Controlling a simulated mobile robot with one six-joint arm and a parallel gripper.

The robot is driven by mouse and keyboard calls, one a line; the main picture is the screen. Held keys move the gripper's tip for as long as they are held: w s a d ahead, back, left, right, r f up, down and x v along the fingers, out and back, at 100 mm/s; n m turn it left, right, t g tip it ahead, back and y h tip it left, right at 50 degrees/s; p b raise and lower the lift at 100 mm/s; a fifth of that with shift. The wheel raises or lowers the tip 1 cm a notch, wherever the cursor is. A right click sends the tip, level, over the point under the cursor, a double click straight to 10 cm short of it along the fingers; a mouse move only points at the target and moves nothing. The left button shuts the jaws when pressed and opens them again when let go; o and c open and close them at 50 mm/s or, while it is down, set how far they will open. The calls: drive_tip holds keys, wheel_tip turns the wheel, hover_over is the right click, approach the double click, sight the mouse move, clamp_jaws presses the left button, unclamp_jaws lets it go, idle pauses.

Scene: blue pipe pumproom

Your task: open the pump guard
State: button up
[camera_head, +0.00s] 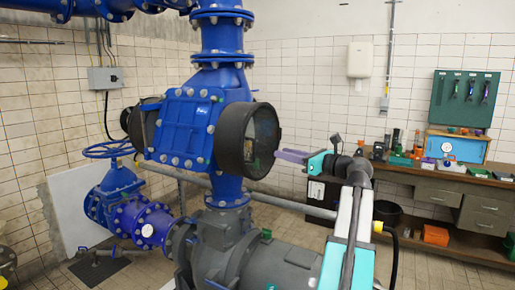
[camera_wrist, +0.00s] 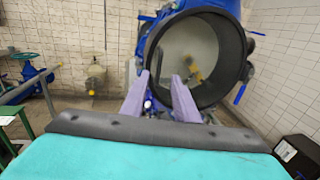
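A large black round cover or ring (camera_head: 249,140) sits on the right side of the blue pump or valve body (camera_head: 190,122). I cannot tell for certain that it is the pump guard. In the wrist view the black ring (camera_wrist: 236,62) fills the upper right, with a pale round face inside. My gripper (camera_head: 280,154) points left at the ring in the head view, close to its right edge. In the wrist view my gripper's two purple fingers (camera_wrist: 161,76) stand apart with nothing between them, in front of the ring's lower left. Whether they touch it is unclear.
A grey motor (camera_head: 270,262) stands below my arm. A blue handwheel (camera_head: 108,149) and flanged pipe are at the left. A workbench (camera_head: 440,180) with tools and small boxes stands along the back right wall. A horizontal pipe runs behind the pump.

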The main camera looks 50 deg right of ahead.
drive_tip(key=w+p, duration=0.3)
drive_tip(key=w, duration=1)
drive_tip(key=shift+a, duration=0.3)
drive_tip(key=shift+c, duration=0.2)
clamp_jaws()
